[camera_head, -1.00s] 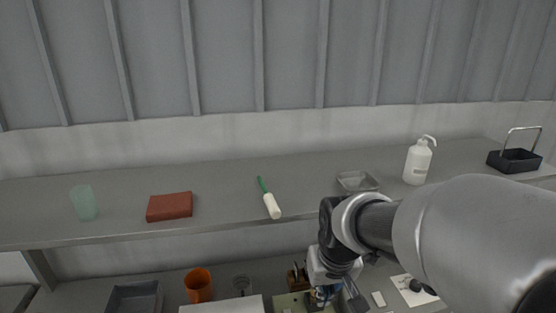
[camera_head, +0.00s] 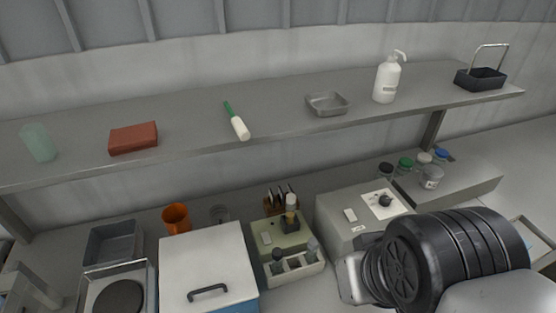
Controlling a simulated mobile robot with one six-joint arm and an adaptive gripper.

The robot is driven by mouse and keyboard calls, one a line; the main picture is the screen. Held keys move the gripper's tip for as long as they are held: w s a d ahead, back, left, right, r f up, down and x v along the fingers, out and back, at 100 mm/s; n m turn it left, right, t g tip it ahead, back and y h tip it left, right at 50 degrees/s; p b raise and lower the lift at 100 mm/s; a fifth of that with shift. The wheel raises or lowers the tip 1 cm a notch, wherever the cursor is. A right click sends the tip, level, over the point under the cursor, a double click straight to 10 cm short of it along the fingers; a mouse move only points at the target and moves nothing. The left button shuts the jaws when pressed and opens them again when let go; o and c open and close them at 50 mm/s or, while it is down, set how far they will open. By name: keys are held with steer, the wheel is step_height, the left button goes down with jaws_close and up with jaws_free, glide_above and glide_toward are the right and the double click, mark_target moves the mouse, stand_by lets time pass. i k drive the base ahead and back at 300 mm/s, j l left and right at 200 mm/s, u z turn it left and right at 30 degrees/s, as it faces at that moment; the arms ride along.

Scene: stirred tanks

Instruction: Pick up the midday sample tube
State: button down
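I cannot make out for sure which item is the midday sample tube. Several thin dark upright pieces stand in a small wooden rack (camera_head: 273,207) at the back of the bench. In front of it, a slim white-topped piece (camera_head: 291,209) stands on a green-grey device (camera_head: 268,238). A pale block (camera_head: 294,267) with dark square openings and grey rounded pieces lies in front of that device. My arm's wrist covers the bench at lower right. My gripper's fingers are not visible.
A white lidded box (camera_head: 205,262) with a dark handle stands left of the green-grey device, with an orange cup (camera_head: 176,218) behind. A grey box device (camera_head: 345,218) stands to the right. The shelf (camera_head: 190,147) overhangs the bench, holding a white bottle (camera_head: 387,82) and a tray (camera_head: 327,104).

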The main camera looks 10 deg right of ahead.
mark_target(290, 211)
steer(key=k+j+z, duration=0.2)
steer(key=j, duration=0.3)
steer(key=k+j+z, duration=0.1)
steer(key=j+z, duration=0.15)
steer(key=j, duration=0.2)
steer(key=k+j+z, duration=0.2)
steer(key=j, duration=0.25)
steer(key=k+j+z, duration=0.25)
steer(key=j, duration=0.15)
steer(key=k+j+z, duration=0.2)
steer(key=i+j, duration=0.1)
steer(key=j, duration=0.15)
